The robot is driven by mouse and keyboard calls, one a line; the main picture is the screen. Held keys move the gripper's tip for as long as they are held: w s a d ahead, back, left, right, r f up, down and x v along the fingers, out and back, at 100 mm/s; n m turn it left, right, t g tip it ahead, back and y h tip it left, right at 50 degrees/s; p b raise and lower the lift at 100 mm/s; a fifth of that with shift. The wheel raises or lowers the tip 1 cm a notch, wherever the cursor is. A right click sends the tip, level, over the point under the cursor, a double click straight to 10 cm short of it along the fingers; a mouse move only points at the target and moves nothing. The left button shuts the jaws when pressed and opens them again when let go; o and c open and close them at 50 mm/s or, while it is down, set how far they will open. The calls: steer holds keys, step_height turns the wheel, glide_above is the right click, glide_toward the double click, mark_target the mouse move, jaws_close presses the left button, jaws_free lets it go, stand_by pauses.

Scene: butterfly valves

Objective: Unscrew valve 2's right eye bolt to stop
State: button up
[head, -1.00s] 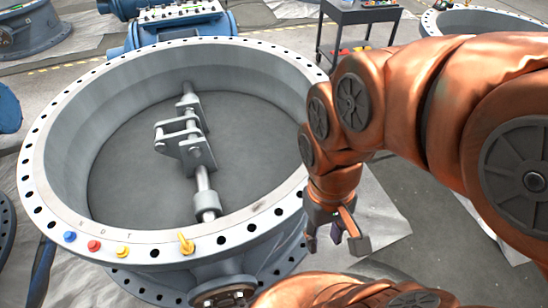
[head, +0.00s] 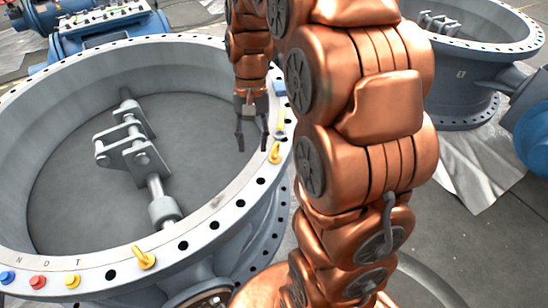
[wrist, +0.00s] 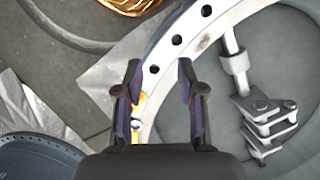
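The large grey-blue valve (head: 60,80) fills the left of the head view, its round flange facing up. A yellow eye bolt (head: 275,153) stands on the flange's right side. A second yellow eye bolt (head: 145,258) stands on the front rim. My gripper (head: 252,143) points down near the right rim, just left of the right eye bolt in the picture. Its fingers are apart with nothing between them. In the wrist view, my gripper (wrist: 159,68) is open over the flange (wrist: 160,58). A yellow piece (wrist: 138,106) shows partly hidden beside the left finger.
Blue, red and yellow knobs (head: 38,281) sit on the front left rim. A grey linkage (head: 130,150) stands inside the valve. Another blue valve (head: 465,85) stands at the right, with open floor (head: 505,235) before it. A blue actuator (head: 100,35) lies behind.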

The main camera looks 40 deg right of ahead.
steer(key=w+d+f+m+y+b, duration=0.1)
steer(key=w+d+f+m+b, duration=0.2)
steer(key=w+d+f, duration=0.4)
steer(key=m+y+b, duration=0.1)
steer(key=m+b, duration=0.1)
glide_above(274, 154)
steer(key=w+d, duration=0.3)
step_height(274, 154, down, 7)
steer(key=shift+s+d+f, duration=0.1)
steer(key=shift+s+f, duration=0.05)
steer(key=shift+x, duration=3.85)
steer(key=shift+c, duration=0.2)
jaws_close()
steer(key=shift+d, duration=0.15)
